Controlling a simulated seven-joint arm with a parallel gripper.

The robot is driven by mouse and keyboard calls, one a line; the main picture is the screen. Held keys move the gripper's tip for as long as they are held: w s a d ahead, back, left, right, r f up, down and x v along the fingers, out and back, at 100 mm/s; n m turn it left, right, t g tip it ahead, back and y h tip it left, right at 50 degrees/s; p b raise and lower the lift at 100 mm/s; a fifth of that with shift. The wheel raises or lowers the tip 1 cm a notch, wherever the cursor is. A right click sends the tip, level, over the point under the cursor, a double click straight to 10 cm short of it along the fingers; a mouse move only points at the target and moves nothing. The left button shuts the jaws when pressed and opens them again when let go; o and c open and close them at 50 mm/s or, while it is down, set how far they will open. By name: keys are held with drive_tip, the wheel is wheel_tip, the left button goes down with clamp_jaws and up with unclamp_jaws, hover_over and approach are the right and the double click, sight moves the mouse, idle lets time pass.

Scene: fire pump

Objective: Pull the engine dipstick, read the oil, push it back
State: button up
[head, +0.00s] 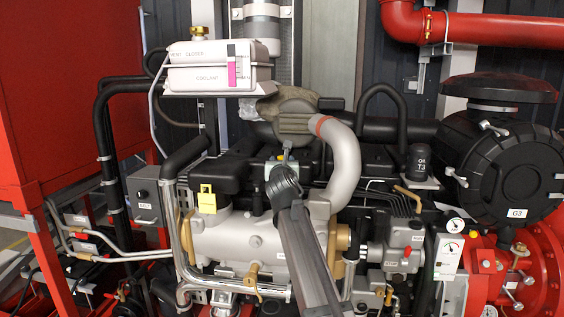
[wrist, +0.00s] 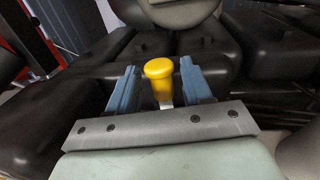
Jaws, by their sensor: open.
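The engine dipstick shows as a yellow knob-topped handle (wrist: 160,72) in the wrist view. My gripper (wrist: 157,86) is open, with one blue finger on each side of the handle. A gap shows between the handle and each finger. The lower part of the dipstick is hidden behind the gripper's grey front bar. In the head view my gripper (head: 283,164) is over the middle of the engine, with a small yellow spot (head: 281,157) at it, probably the handle. The level marks on the stick are not visible.
Black engine covers (wrist: 205,62) lie beyond the fingers. A thick grey pipe (head: 345,165) curves down close to the right of my gripper. A yellow tag (head: 207,200) is on the left. A white coolant tank (head: 220,75) stands above left, and a black round housing (head: 497,150) at the right.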

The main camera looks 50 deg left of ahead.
drive_tip(key=v, duration=1.2)
drive_tip(key=shift+r, duration=0.1)
